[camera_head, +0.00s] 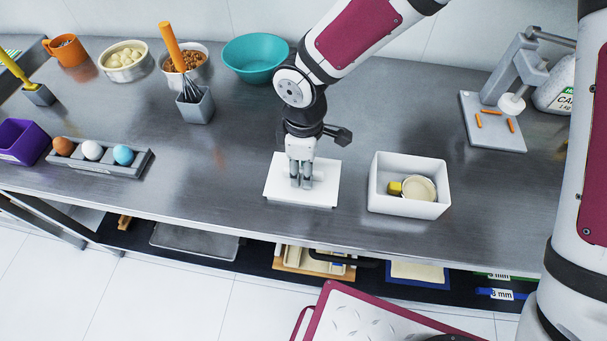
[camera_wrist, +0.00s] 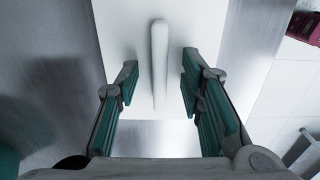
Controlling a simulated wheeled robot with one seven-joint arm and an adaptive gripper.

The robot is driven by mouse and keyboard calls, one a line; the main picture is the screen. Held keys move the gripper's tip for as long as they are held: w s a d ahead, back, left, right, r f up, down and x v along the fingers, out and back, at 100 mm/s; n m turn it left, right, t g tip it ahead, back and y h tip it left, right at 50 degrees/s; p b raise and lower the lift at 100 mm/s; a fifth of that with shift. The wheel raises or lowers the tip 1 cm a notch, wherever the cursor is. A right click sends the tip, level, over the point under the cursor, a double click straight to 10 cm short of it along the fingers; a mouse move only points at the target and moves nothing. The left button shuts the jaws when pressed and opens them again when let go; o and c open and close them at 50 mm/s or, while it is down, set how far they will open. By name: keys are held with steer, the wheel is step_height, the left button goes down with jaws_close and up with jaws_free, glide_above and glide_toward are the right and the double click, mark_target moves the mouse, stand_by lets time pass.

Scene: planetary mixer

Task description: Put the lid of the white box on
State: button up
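The white box (camera_head: 409,208) stands open on the steel counter, with a yellow block and a round cream-coloured thing inside. Its flat white lid (camera_head: 275,188) lies on the counter just left of the box, apart from it. My gripper (camera_head: 301,183) is over the lid, pointing down. In the wrist view the lid (camera_wrist: 185,30) has a raised white ridge handle (camera_wrist: 159,65) along its middle. My open fingers (camera_wrist: 159,85) are on either side of this handle, with gaps on both sides.
A grey press (camera_head: 494,120) with orange sticks stands at the back right. An egg holder (camera_head: 100,163), a whisk in a grey cup (camera_head: 195,107) and a teal bowl (camera_head: 255,58) are to the left. The counter's front edge (camera_head: 330,251) runs close before the lid and box.

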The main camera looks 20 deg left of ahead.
steer(key=shift+f, duration=0.35)
steer(key=shift+c, duration=0.6)
jaws_close()
steer(key=shift+r, duration=0.1)
